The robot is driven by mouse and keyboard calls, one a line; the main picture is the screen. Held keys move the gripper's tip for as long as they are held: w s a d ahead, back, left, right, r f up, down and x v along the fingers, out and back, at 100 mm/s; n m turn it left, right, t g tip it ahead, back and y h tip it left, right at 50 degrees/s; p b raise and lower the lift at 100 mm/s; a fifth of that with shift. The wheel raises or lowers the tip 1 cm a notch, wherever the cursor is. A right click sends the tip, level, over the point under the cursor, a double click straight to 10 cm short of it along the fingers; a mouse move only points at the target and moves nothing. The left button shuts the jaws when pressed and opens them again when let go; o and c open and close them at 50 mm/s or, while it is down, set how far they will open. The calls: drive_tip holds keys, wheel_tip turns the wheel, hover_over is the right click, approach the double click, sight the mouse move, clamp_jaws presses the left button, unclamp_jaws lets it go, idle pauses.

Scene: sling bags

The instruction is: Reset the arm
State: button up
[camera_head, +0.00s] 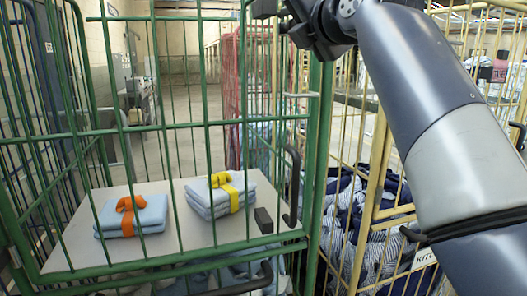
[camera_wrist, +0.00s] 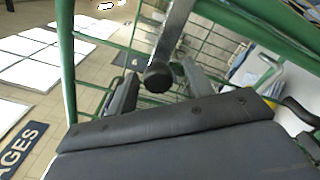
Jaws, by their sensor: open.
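My arm comes in from the right in the head view and reaches to the top middle, above the green cage. My gripper (camera_wrist: 160,85) shows in the wrist view with its two dark fingers apart; nothing is clearly held between them. A metal bar with a dark round end lies between the fingers in that view. In the head view the gripper end is at the top edge and partly cut off. A light blue folded bundle with an orange strap (camera_head: 133,215) and a grey-white bundle with a yellow strap (camera_head: 220,195) lie apart on the cage's white shelf (camera_head: 180,238).
The green wire cage (camera_head: 160,129) has bars close to my gripper. A small dark block (camera_head: 263,220) sits at the shelf's right edge. A yellow cage (camera_head: 376,170) with striped blue-and-white cloth stands at right. A red cage stands behind. Floor lettering (camera_wrist: 22,148) shows in the wrist view.

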drive_tip(key=shift+w+a+r, duration=0.1)
drive_tip(key=shift+w, duration=0.25)
drive_tip(key=shift+s, duration=0.15)
drive_tip(key=shift+s, duration=0.25)
drive_tip(key=b+v, duration=0.2)
drive_tip(key=v, duration=0.9)
drive_tip(key=p+x, duration=0.2)
drive_tip(key=x, duration=1)
drive_tip(key=shift+r, duration=0.1)
drive_tip(key=shift+s+d+r+m+p, duration=0.2)
drive_tip(key=shift+r+m+p, duration=0.45)
drive_tip(key=shift+p, duration=0.25)
drive_tip(key=shift+w+m, duration=0.1)
drive_tip(key=shift+m, duration=0.25)
drive_tip(key=shift+d+r, duration=0.1)
drive_tip(key=shift+r, duration=0.05)
